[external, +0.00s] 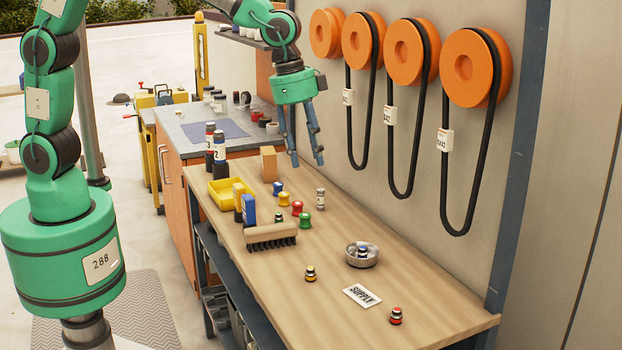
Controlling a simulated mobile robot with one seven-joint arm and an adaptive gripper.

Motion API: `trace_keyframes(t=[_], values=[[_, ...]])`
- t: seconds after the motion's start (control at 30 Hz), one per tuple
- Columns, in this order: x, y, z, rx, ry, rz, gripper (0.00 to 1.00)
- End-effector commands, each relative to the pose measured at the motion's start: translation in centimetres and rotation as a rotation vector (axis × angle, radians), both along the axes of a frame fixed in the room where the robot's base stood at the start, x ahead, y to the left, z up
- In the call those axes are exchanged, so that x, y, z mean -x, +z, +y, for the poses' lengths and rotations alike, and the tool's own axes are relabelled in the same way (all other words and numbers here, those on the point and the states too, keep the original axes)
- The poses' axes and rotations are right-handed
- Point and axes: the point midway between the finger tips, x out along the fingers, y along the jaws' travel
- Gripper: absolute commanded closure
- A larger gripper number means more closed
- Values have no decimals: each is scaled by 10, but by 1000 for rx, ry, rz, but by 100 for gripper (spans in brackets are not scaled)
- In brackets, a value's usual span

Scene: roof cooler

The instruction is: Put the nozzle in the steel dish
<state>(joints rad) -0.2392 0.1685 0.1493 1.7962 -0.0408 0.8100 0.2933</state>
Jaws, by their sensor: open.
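The steel dish (351,262) stands on the wooden bench, right of centre. A small dark and silver piece with some blue (364,252) is in the dish. I cannot tell for sure which piece is the nozzle. A small silvery upright cylinder (320,199) stands on the bench behind the dish. My gripper (306,162) is open and empty, pointing down above the far part of the bench, behind and left of the dish.
Several blue, yellow, red and green pieces (297,208) stand mid-bench. A brush (270,233), blue block (249,209), yellow tray (224,195) and bottles (219,152) line the left side. A SUPPLY card (362,296) lies in front. Belts (445,190) hang from orange wheels along the right wall.

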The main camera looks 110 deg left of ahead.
Motion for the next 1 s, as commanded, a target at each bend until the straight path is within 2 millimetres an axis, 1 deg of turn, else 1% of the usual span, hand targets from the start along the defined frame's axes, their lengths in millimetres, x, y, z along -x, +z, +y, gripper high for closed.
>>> trace_keyframes(t=[0.03,0.2,0.37,0.5,0.8,1.0], values=[[11,13,-8,-2,-1,-12,58],[46,47,-33,-4,1,-39,58],[82,72,-54,-4,3,-66,58],[115,92,-71,-5,6,-91,58],[189,119,-104,-1,9,-140,58],[239,128,-122,4,11,-175,58]])
